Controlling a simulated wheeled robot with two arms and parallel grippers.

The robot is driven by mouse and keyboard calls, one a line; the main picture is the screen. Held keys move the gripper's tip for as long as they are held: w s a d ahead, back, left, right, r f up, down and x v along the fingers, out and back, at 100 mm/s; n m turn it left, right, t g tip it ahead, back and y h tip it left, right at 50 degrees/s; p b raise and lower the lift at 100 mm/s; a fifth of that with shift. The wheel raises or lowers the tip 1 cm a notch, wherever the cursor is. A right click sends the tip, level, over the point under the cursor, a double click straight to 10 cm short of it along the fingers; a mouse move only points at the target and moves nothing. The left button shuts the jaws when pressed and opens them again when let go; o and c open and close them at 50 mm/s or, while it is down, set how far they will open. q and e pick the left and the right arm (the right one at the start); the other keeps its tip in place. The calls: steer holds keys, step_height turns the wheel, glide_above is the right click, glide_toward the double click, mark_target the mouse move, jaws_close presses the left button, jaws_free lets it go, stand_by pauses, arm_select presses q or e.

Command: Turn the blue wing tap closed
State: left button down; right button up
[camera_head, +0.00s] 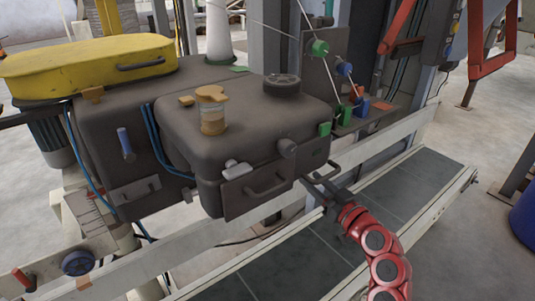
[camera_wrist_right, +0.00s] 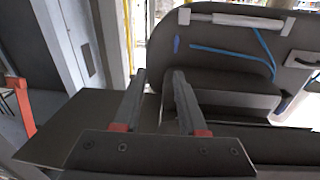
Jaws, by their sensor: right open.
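I cannot tell for sure which blue part is the wing tap. A blue upright handle (camera_head: 125,144) is on the side of the large grey housing (camera_head: 95,130) at the left. A blue round knob (camera_head: 343,69) is at the back right, beside a green one. My right gripper (camera_head: 318,173) is open and empty, close to the right front corner of the grey box (camera_head: 250,125), well to the right of the blue handle. In the right wrist view its two fingers (camera_wrist_right: 158,78) stand apart. A small blue part (camera_wrist_right: 177,45) shows beyond them. My left gripper is not in view.
A yellow lid (camera_head: 85,68) tops the housing. A front bar handle (camera_head: 268,187) and a round side knob (camera_head: 288,148) stick out near my right gripper. A conveyor belt (camera_head: 400,195) with pale rails runs below. A blue handwheel (camera_head: 77,263) is at lower left.

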steer(key=w+a+n+g+y+p, duration=0.1)
steer(key=w+a+p, duration=0.2)
steer(key=w+a, duration=0.8)
steer(key=shift+w+a+r+n, duration=0.3)
steer(key=shift+w+a+n, duration=0.1)
steer(key=shift+w, duration=0.45)
jaws_close()
